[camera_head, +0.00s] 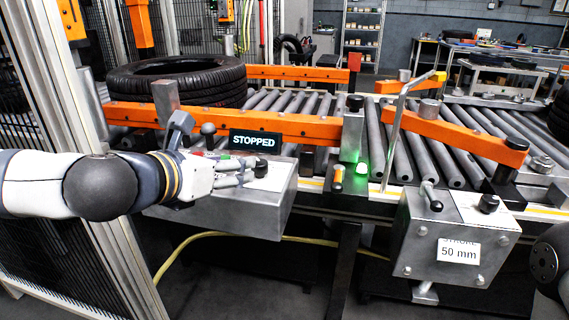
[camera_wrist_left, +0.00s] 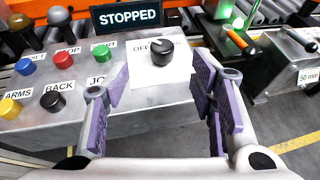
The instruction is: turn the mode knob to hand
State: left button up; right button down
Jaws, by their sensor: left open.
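The mode knob (camera_wrist_left: 162,52) is a black rotary knob on a white label plate (camera_wrist_left: 150,78), on the sloping grey control box (camera_head: 245,215). In the head view the knob (camera_head: 261,169) shows just beyond my left fingertips. My left gripper (camera_head: 243,175) is open and empty, pointing at the knob from the left. In the left wrist view the purple-padded fingers of the gripper (camera_wrist_left: 161,88) stand apart on either side, with the knob ahead between them, apparently untouched. My right gripper is not in view.
A "STOPPED" display (camera_head: 254,141) stands behind the knob. Several coloured push buttons, including a black BACK button (camera_wrist_left: 53,100), lie left of it. A second box (camera_head: 455,245) marked "50 mm" stands right. A tyre (camera_head: 178,82) rests on the roller conveyor behind.

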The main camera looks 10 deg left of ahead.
aim_at(259, 162)
pick_arm(q)
jog(key=shift+w+d+f+b, duration=0.2)
jog(key=shift+w+d+f, duration=0.05)
jog(key=shift+w+f, duration=0.35)
jog(key=shift+w+d+f+b, duration=0.25)
jog(key=shift+w+f, duration=0.2)
jog(key=shift+w, duration=0.2)
jog(key=b+x, duration=0.1)
jog(key=x, duration=0.6)
jog(key=shift+w+r, duration=0.1)
jog(key=shift+w+d, duration=0.15)
jog(key=shift+w, duration=0.3)
jog(key=c, duration=1.2)
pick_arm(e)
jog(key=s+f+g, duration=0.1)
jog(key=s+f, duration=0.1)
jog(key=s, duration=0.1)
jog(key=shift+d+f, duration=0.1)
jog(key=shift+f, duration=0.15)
